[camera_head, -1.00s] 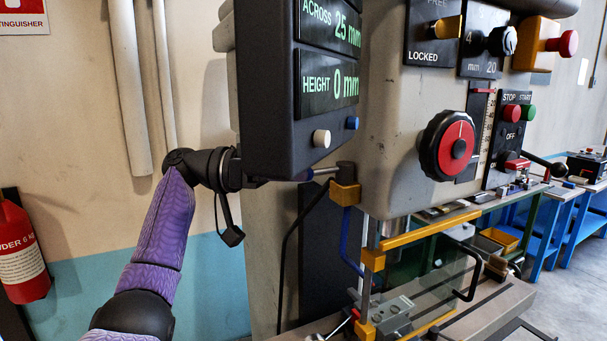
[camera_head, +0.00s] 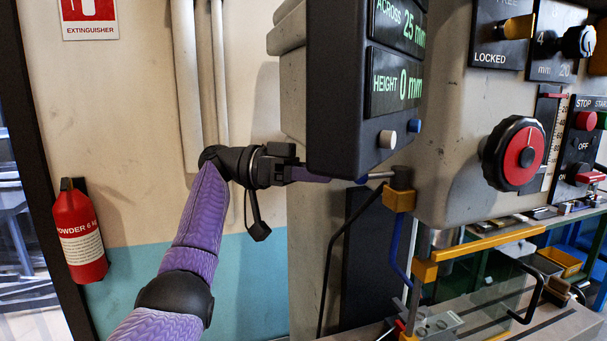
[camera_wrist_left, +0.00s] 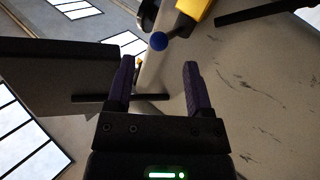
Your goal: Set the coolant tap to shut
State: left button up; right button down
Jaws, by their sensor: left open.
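The coolant tap shows in the head view as a metal lever (camera_head: 380,175) running left from a yellow block (camera_head: 398,200) on the machine, above a blue hose. Its blue knob shows partly under the display panel and, in the left wrist view, as a blue ball (camera_wrist_left: 158,41) just beyond the fingertips. My left gripper (camera_head: 325,179) points right toward the knob, partly behind the panel's lower edge. In the left wrist view, its purple fingers (camera_wrist_left: 159,68) are open and empty, with the ball roughly centred ahead of them. My right gripper is not in view.
The dark display panel (camera_head: 345,90) hangs directly above my left gripper. A red hand dial (camera_head: 515,153) is on the machine front. A yellow-edged guard (camera_head: 480,244) is lower right. A fire extinguisher (camera_head: 78,235) hangs on the left wall.

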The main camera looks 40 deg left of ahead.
pick_arm(q)
jog(key=v, duration=0.6)
jog(key=shift+p, duration=0.3)
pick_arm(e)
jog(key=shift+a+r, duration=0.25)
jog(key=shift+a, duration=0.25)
pick_arm(q)
jog(key=shift+f, duration=0.1)
